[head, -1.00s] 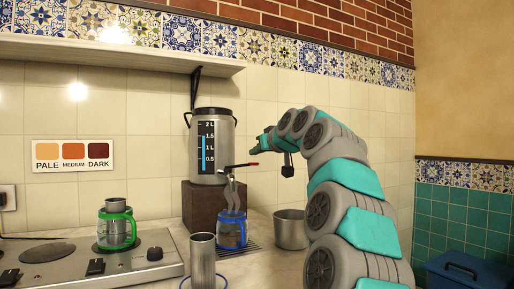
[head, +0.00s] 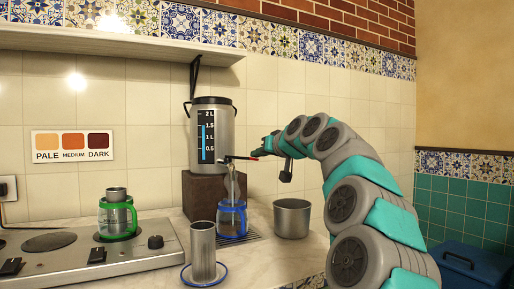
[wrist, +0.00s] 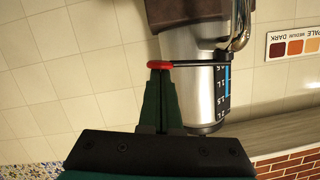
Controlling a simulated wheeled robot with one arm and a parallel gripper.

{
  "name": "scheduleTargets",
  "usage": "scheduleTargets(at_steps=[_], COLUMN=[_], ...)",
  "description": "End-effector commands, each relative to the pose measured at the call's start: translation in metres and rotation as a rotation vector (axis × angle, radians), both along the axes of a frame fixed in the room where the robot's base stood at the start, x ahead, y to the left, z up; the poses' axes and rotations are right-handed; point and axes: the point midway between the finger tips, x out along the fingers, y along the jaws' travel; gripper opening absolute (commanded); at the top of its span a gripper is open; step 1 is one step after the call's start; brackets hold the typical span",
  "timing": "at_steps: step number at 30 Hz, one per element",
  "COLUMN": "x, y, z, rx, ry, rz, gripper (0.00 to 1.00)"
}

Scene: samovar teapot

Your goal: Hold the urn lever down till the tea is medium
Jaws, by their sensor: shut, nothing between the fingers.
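The metal urn (head: 226,135) stands on a brown block, with a level scale on its front. Its black lever with a red tip (wrist: 160,66) sticks out to the right in the head view. My gripper (wrist: 160,72) is shut and empty, its green fingertips at the red tip and seemingly touching it. In the head view, the gripper is just above the lever's end. A pale brownish streak shows between tap and cup; the tea's shade is hard to tell.
A wall chart (head: 73,146) shows pale, medium and dark swatches. A metal pot (head: 292,219) stands right of the cup. A metal cylinder (head: 203,252) stands on a blue-rimmed saucer in front.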

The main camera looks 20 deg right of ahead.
Motion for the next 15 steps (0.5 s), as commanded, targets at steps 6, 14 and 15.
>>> scheduleTargets(at_steps=[6,14,15], x=[0.0004,0.0002,0.0002], y=[-0.0008,-0.0007,-0.0007], z=[-0.0126,-0.0123,-0.0123], rx=[0.151,0.149,0.148], ry=[0.003,0.004,0.003], rz=[-0.001,-0.002,-0.002], gripper=[0.0,0.0,0.0])
